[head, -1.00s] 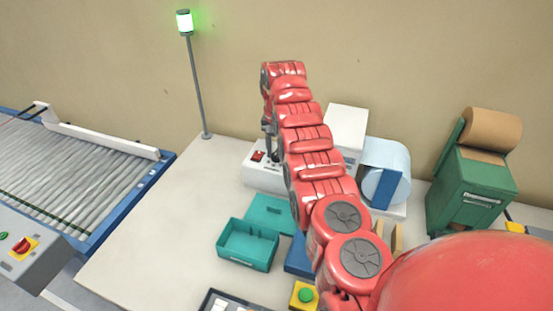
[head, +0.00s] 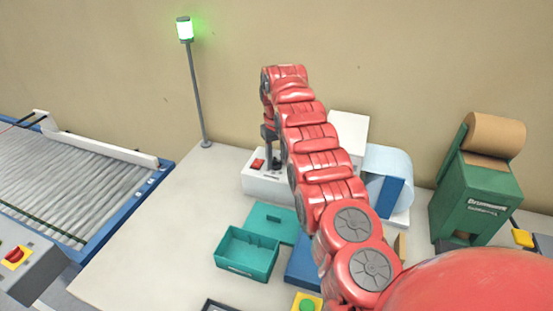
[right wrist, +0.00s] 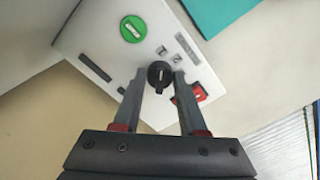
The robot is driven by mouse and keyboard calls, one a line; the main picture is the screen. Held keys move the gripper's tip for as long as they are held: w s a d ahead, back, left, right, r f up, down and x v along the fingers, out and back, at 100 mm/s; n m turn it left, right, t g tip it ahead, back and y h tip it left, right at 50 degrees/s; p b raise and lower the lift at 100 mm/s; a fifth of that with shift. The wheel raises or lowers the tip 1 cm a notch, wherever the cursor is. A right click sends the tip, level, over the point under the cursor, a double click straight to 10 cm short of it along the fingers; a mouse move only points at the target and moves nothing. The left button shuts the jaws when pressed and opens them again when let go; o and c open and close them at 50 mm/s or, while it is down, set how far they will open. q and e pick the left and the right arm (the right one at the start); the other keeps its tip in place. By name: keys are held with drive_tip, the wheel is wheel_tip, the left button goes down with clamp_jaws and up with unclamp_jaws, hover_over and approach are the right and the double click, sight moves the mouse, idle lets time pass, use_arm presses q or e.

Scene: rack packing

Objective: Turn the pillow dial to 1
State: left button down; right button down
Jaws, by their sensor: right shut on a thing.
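The white control box (head: 262,183) stands on the table near the wall, partly behind my right arm. The right wrist view shows its slanted face (right wrist: 100,50) with a black dial (right wrist: 160,74) bearing a pale pointer mark. My right gripper (right wrist: 160,77) has its two fingers on either side of this dial and is shut on it. My left gripper is not in view.
A green round knob (right wrist: 133,29) and a red switch (right wrist: 190,94) sit near the dial. A teal bin (head: 246,254) stands in front of the box. A blue film roll (head: 388,165) and green paper dispenser (head: 478,200) stand right. The table's left part is clear.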

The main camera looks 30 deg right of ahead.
sight(276, 160)
drive_tip(key=shift+w+r, duration=0.1)
idle(0.4)
drive_tip(key=shift+c, duration=2.2)
unclamp_jaws()
wheel_tip(276, 160, up, 17)
drive_tip(key=p, duration=1.7)
drive_tip(key=shift+r, duration=0.15)
